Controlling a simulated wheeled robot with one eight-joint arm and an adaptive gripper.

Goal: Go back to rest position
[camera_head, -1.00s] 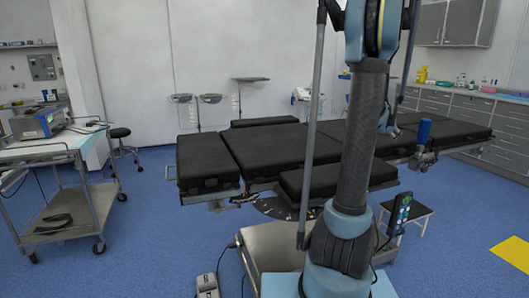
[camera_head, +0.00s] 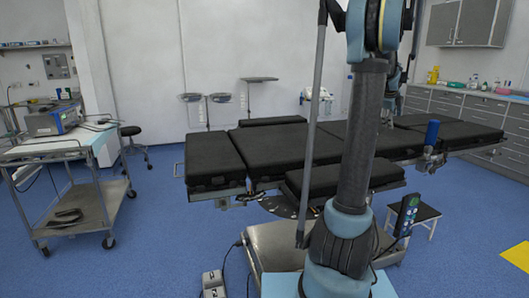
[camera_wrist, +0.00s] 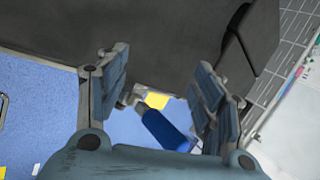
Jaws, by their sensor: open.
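My gripper (camera_wrist: 160,78) is open in the wrist view, with its two blue-grey fingers spread apart and nothing held between them. Beyond the fingers is a blue cylinder (camera_wrist: 166,130), apart from them as far as I can tell. The same blue cylinder (camera_head: 432,132) stands upright at the near side of the operating table in the head view. The black padded operating table (camera_head: 280,145) lies across the middle of the head view. My arm rises in front of it and hides part of it. My gripper is mostly hidden behind my arm there.
A small step (camera_head: 425,212) and a hand control (camera_head: 406,213) are at right. Grey cabinets (camera_head: 480,105) line the right wall.

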